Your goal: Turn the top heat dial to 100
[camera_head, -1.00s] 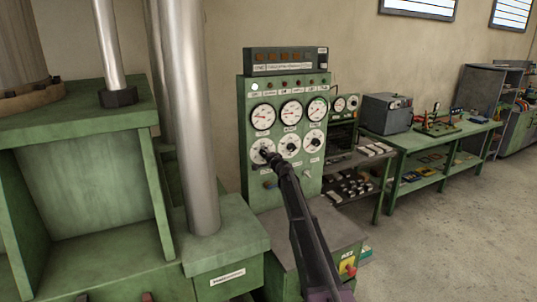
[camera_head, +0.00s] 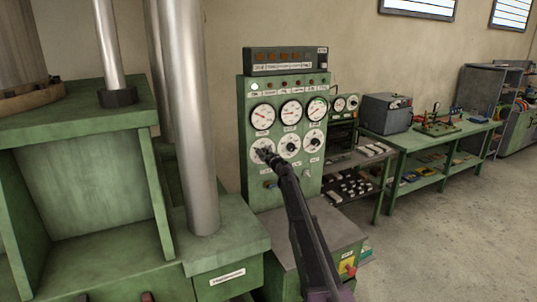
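The green control panel (camera_head: 247,195) stands against the wall at the middle. Its upper row has three white gauges, the left one (camera_head: 263,117) among them. Below is a row of three white dials: the left dial (camera_head: 257,143), the middle dial (camera_head: 290,145) and the right dial (camera_head: 314,140). My arm reaches up from the lower right, and my gripper (camera_head: 264,154) is at the left dial, covering its centre and lower right. The fingers are too small and dark to tell whether they are open or shut on the knob. The labels and numbers are too small to read.
A green press with a thick steel column (camera_head: 190,120) stands close on the left. A grey ledge with a yellow and red switch (camera_head: 348,267) is below the panel. Shelves and a green workbench (camera_head: 415,143) stand to the right. The floor at right is clear.

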